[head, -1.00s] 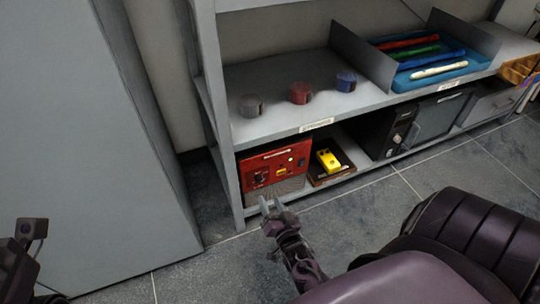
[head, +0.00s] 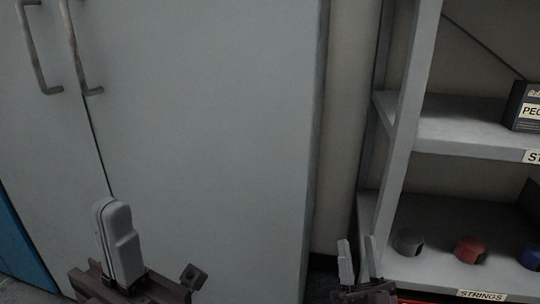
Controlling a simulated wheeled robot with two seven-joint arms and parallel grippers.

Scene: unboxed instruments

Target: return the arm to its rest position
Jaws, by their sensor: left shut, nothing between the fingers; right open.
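My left gripper (head: 112,215) is at the lower left, its two grey fingers pressed together and pointing up, with nothing between them. It shows in front of the grey cabinet door. My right gripper (head: 358,248) is at the bottom, right of the middle. Its two thin fingers are apart and point up, and no object shows between them. It shows in front of the gap between the cabinet and the shelf's left post. Most of both arms is below the picture's edge.
A tall grey cabinet (head: 220,120) with two bar handles fills the left and middle. A grey shelf unit (head: 408,140) stands at the right. A grey roll (head: 407,241), a red roll (head: 470,249) and a blue roll (head: 531,256) lie on its "STRINGS" shelf. A dark box (head: 525,108) sits above.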

